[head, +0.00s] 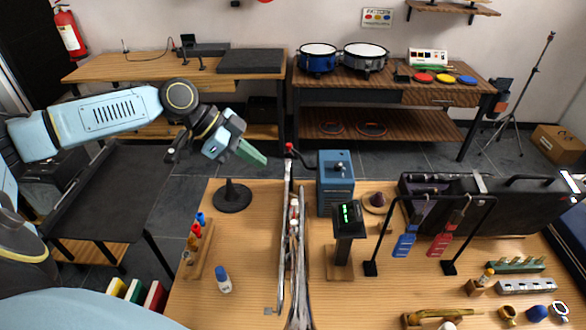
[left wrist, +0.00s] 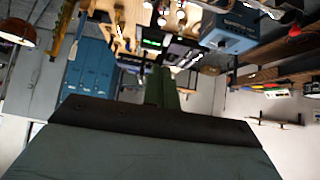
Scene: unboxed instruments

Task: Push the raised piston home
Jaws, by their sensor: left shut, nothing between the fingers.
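My left gripper (head: 252,153) is shut and empty, its green fingers pointing right and down in the air above the back left of the wooden table (head: 255,270). The shut fingers also show in the left wrist view (left wrist: 160,88). A brass instrument (head: 440,315) lies at the front edge of the table, right of the middle, far from the gripper. A green block with several metal pegs (head: 515,265) stands farther right. I cannot tell which part is the raised piston; it is too small or hidden. My right gripper is not in view.
A black round-based stand (head: 232,197) is below my left gripper. A blue box (head: 336,180) with a red-knobbed crank, a black display unit (head: 346,220), a frame with blue and red paddles (head: 404,245) and a black case (head: 490,205) stand to the right.

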